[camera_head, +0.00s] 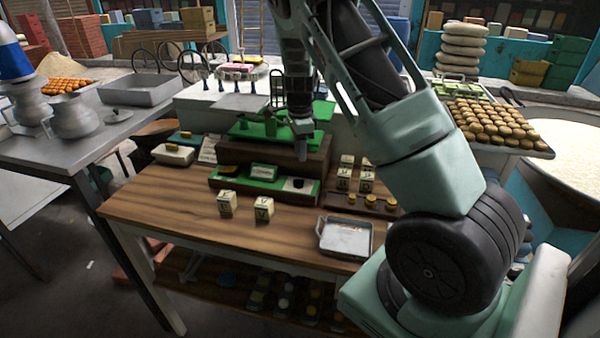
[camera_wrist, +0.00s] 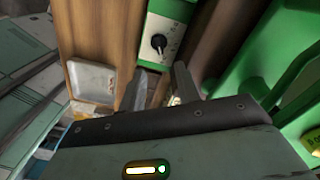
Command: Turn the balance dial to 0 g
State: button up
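The balance is a brown block with green parts on top (camera_head: 265,128) and a green front panel (camera_head: 240,186) near the middle of the wooden table. The balance dial (camera_head: 298,183) is a small black knob on a pale plate at the panel's right end. In the wrist view the black dial (camera_wrist: 158,43) shows near the top centre, with scale marks too small to read. My gripper (camera_head: 302,150) hangs above the balance, over the dial's side. In the wrist view my gripper (camera_wrist: 160,86) is open, its two fingers apart and empty, with the dial beyond the fingertips.
Marked pale cubes (camera_head: 227,204) stand in front of the balance, and more cubes (camera_head: 347,164) stand at its right. A metal tray (camera_head: 345,238) lies at the table's front right, with small gold weights (camera_head: 390,203) behind it. The table's front left is clear.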

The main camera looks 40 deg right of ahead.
aim_at(300, 179)
notch_tip(300, 179, down, 10)
jog(key=shift+s+r+p, duration=0.1)
jog(key=shift+r+p, duration=0.05)
jog(key=shift+p, duration=0.95)
grip_shut()
